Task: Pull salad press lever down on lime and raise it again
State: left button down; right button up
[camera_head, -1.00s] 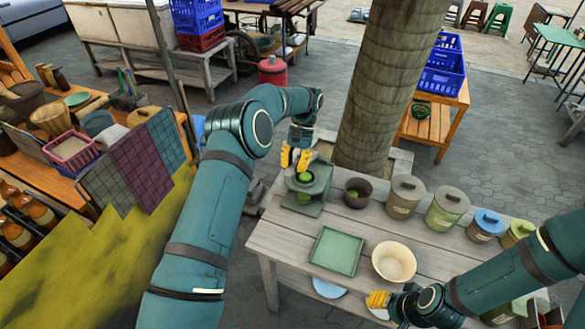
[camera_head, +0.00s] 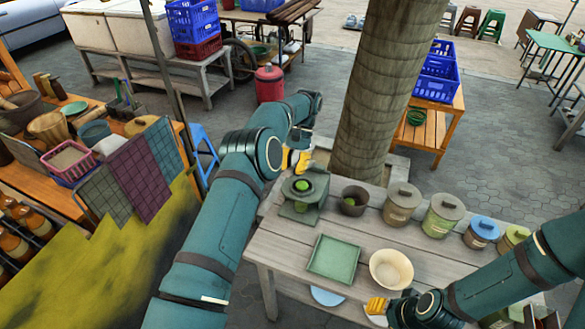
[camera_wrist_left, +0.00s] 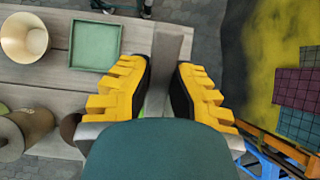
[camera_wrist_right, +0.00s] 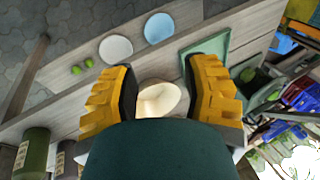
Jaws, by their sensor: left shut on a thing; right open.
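The green salad press (camera_head: 300,210) stands at the back left of the grey wooden table. A round green lime (camera_head: 303,185) shows in the middle of its upper part. My left gripper (camera_head: 295,161) is just behind and above the press, its yellow fingers shut on what seems to be the lever. The lever itself is hard to make out in the head view. In the left wrist view a grey bar (camera_wrist_left: 172,55) shows between the fingers (camera_wrist_left: 172,85). My right gripper (camera_head: 377,305) is open and empty at the table's front edge, near the cream bowl (camera_head: 392,270).
A dark pot (camera_head: 353,200) with something green in it stands right of the press, then lidded canisters (camera_head: 398,205). A green square tray (camera_head: 333,257) lies in front of the press. A thick trunk (camera_head: 385,90) rises behind the table.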

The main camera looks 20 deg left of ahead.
jog(key=shift+a+f, duration=0.15)
jog(key=shift+f, duration=0.05)
grip_shut()
jog(key=w+a+f+m+g+y, duration=0.2)
jog(key=a+m+y, duration=0.1)
jog(key=a+m, duration=0.4)
jog(key=w+a+f+m+g+y, duration=0.1)
jog(key=w+a+m+g+y, duration=0.15)
jog(key=a+m, duration=0.4)
jog(key=w+a+r+m+t+y, duration=0.3)
jog(key=w+a+r+m+y, duration=0.15)
jog(key=w+m, duration=0.2)
jog(key=w+a+r+m+t+y, duration=0.35)
jog(key=w+a+m+y, duration=0.2)
jog(key=w, duration=0.25)
jog(key=w+a+r, duration=0.4)
jog(key=a+r, duration=0.2)
jog(key=a, duration=0.3)
jog(key=shift+g, duration=0.3)
